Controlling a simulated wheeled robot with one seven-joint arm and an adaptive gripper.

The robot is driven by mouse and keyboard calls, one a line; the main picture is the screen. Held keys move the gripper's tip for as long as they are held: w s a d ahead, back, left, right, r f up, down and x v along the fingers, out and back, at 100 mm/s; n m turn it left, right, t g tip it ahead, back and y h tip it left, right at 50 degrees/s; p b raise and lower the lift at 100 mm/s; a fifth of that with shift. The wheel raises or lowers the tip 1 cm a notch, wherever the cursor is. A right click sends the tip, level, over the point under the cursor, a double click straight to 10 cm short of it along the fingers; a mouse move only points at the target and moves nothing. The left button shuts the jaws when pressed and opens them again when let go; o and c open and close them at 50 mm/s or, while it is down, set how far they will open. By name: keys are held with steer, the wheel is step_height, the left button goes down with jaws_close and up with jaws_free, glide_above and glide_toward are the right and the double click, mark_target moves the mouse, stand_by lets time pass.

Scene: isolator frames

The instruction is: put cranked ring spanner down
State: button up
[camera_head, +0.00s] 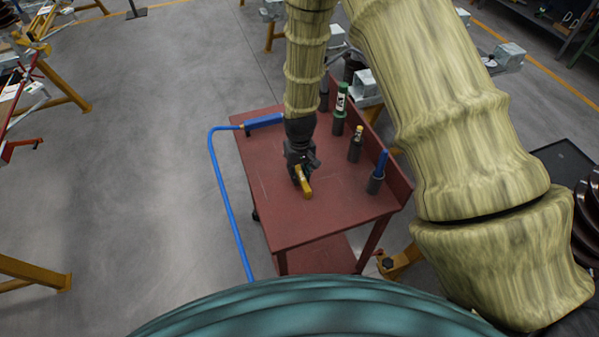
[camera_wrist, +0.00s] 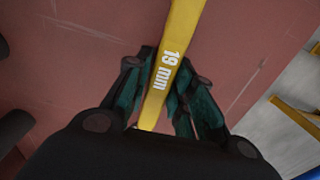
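The cranked ring spanner (camera_wrist: 177,40) is yellow and marked "19 mm" in the wrist view. It lies between the two fingers of my gripper (camera_wrist: 158,97), which are closed in on its sides. In the head view the spanner (camera_head: 306,187) shows as a short yellow piece below my gripper (camera_head: 299,172), over the middle of the red trolley top (camera_head: 270,205). Whether the spanner touches the trolley top cannot be told. Its far end runs out of the wrist view.
A green bottle (camera_head: 341,102), a yellow-topped holder (camera_head: 355,146) and a blue-handled item in a holder (camera_head: 377,172) stand along the trolley's right side. A blue tool with a hose (camera_head: 264,121) lies at the back left. The trolley's front left is bare.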

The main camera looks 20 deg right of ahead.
mark_target(300, 172)
steer(key=shift+o, duration=0.8)
step_height(300, 172, up, 12)
steer(key=b, duration=0.3)
steer(key=shift+r, duration=0.15)
stand_by(0.3)
